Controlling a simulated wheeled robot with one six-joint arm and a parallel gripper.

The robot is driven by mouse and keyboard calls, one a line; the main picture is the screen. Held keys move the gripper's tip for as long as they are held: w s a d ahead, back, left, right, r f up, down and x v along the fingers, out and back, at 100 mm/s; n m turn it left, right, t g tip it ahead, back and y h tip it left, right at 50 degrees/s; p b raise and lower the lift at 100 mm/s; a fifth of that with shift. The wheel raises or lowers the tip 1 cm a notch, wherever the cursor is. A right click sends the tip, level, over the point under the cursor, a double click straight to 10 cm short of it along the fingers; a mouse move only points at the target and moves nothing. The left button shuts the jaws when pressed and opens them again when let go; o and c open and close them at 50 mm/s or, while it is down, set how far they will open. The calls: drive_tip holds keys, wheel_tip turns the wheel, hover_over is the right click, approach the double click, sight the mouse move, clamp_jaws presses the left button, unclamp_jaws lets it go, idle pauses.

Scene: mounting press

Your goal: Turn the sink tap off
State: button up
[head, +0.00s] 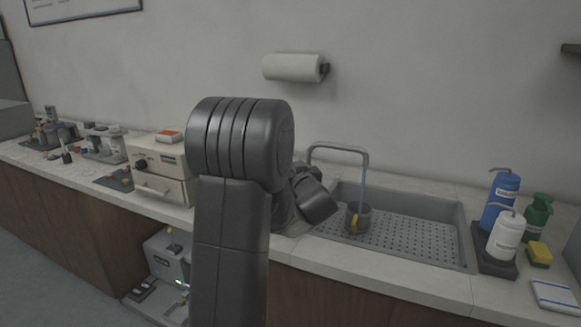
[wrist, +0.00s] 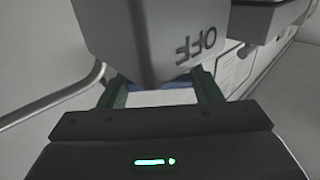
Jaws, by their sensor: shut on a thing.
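The sink (head: 418,236) is on the right in the head view. A grey arched tap spout (head: 338,146) stands at its left end, with a thin blue stream (head: 363,185) running down from it into a grey pot (head: 362,217) in the basin. In the wrist view, a grey block marked OFF (wrist: 155,40), apparently the tap handle, fills the upper middle. My gripper (wrist: 160,88) has its dark green fingers on either side of its lower end and is shut on it. A pale surface with a blue edge shows between the fingers. In the head view my arm hides the gripper and handle.
A cream press-like box (head: 160,165) stands left of my arm. A paper roll (head: 291,67) hangs on the wall.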

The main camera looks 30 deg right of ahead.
drive_tip(key=n+y+p, duration=0.1)
drive_tip(key=y, duration=0.1)
drive_tip(key=n+y+p, duration=0.1)
drive_tip(key=y+p, duration=0.1)
drive_tip(key=n+y+p, duration=0.2)
drive_tip(key=shift+d+r, duration=0.15)
drive_tip(key=shift+r, duration=0.15)
drive_tip(key=n+g+y+p, duration=0.2)
drive_tip(key=y, duration=0.2)
drive_tip(key=n+g+y+p, duration=0.1)
drive_tip(key=n+y+p, duration=0.1)
drive_tip(key=n+y, duration=0.1)
drive_tip(key=shift+f+g+y, duration=0.15)
drive_tip(key=shift+g+y, duration=0.25)
drive_tip(key=shift+y, duration=0.1)
drive_tip(key=shift+n, duration=0.4)
drive_tip(key=o, duration=1)
drive_tip(key=shift+f, duration=0.1)
drive_tip(key=b+v, duration=0.2)
drive_tip(key=v, duration=1.1)
drive_tip(key=shift+s+d, duration=0.2)
drive_tip(key=shift+d, duration=0.1)
drive_tip(key=shift+w+a, duration=0.1)
